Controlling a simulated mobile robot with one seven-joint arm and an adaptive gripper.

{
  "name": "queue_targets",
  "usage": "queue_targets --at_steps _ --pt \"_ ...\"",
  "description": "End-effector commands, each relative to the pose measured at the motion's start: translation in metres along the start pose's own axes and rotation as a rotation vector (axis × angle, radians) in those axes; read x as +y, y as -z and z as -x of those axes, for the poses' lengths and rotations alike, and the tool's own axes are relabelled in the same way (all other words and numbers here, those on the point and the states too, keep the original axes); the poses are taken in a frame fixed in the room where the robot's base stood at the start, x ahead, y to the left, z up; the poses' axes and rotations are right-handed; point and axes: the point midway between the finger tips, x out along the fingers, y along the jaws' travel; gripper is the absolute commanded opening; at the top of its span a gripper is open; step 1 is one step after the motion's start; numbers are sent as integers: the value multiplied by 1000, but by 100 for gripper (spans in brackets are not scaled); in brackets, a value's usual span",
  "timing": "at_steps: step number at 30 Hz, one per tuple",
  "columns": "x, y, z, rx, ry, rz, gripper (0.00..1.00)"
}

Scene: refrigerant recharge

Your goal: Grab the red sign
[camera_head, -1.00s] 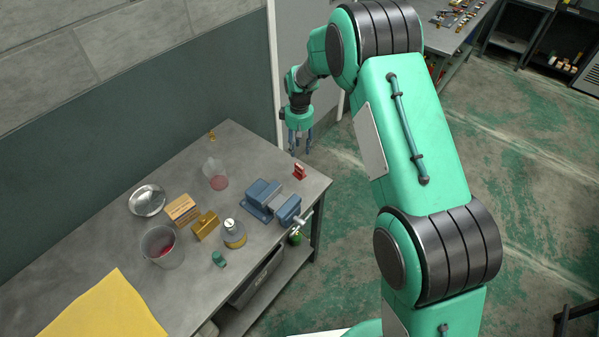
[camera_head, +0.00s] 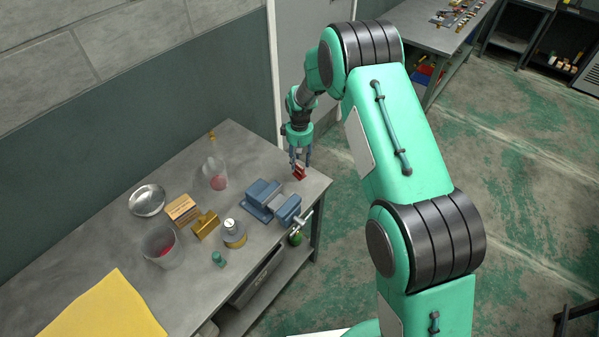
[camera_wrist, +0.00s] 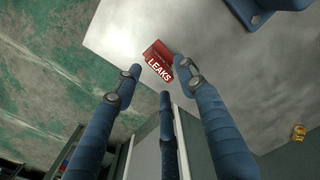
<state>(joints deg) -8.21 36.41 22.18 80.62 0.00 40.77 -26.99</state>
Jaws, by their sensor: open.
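The red sign (camera_head: 300,173) is small and stands on the grey workbench near its right corner. In the wrist view the sign (camera_wrist: 158,58) shows the white word "LEAKS". My gripper (camera_head: 300,163) is at the sign, just above it in the head view, with its blue fingers pointing down. In the wrist view the fingers of my gripper (camera_wrist: 160,78) are spread apart, with the sign beyond and between their tips. The jaws are open and hold nothing. I cannot tell whether a finger touches the sign. The fingers partly hide the sign in the head view.
A blue vise (camera_head: 272,201) stands on the workbench (camera_head: 105,250) close to the sign. A clear beaker (camera_head: 216,175), a brass block (camera_head: 205,224), a metal dish (camera_head: 147,200) and a yellow sheet (camera_head: 105,308) are farther left. The bench edge is close to the sign's right.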

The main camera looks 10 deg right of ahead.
Motion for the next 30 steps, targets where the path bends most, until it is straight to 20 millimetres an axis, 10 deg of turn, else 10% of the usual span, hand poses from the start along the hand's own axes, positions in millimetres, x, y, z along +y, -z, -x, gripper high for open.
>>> queue_targets --at_steps 15,30 --pt "2 -4 -47 -1 1 0 41" --pt "2 -4 -52 0 0 0 41"
